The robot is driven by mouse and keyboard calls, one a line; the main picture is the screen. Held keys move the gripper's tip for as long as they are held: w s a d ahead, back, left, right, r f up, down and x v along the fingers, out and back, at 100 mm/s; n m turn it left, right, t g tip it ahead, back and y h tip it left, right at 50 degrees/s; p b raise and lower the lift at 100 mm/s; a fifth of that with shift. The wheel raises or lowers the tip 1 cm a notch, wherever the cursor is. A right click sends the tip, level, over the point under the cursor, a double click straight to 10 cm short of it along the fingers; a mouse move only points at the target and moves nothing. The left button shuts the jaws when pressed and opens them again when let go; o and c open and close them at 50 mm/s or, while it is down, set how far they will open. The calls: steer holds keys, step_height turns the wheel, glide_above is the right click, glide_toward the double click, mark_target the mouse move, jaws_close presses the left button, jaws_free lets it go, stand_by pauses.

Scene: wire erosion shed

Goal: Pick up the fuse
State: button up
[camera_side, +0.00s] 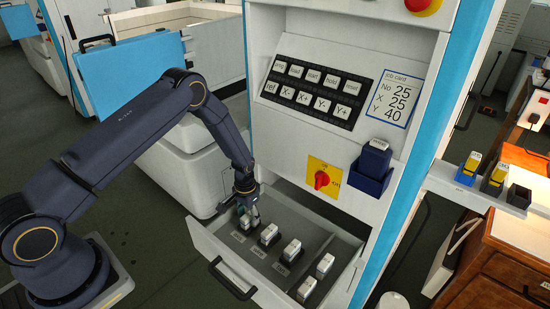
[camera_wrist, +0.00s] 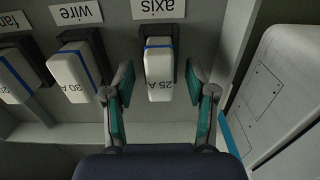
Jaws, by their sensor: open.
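The fuse (camera_wrist: 159,77), a white block marked 25 A with a blue band, sits in a dark holder (camera_wrist: 164,32) beside the upside-down "axis" label. In the side view this fuse (camera_side: 245,221) is at the near left end of the drawer's row, partly hidden by my gripper. My gripper (camera_wrist: 160,92) is open, with one teal-padded finger on each side of the fuse and a gap showing on both sides. In the side view my gripper (camera_side: 247,209) points down into the open drawer (camera_side: 212,254).
More fuses (camera_side: 291,250) line the drawer. A drawer wall (camera_wrist: 228,50) is close to the right finger. The cabinet (camera_side: 345,30) rises behind.

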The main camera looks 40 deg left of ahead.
steer(key=shift+f, duration=0.1)
steer(key=shift+c, duration=0.3)
jaws_close()
